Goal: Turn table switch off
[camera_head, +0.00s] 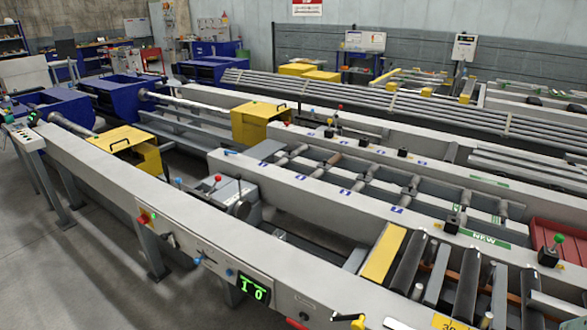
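The long grey runout table (95,162) runs from the left down to the lower right. My gripper is not in view.
A button panel (25,137) stands at the table's left end. A black handle (347,317) is near the bottom edge. Rollers (410,262) and a yellow plate (384,254) lie at right. Bare floor (75,285) is open at lower left.

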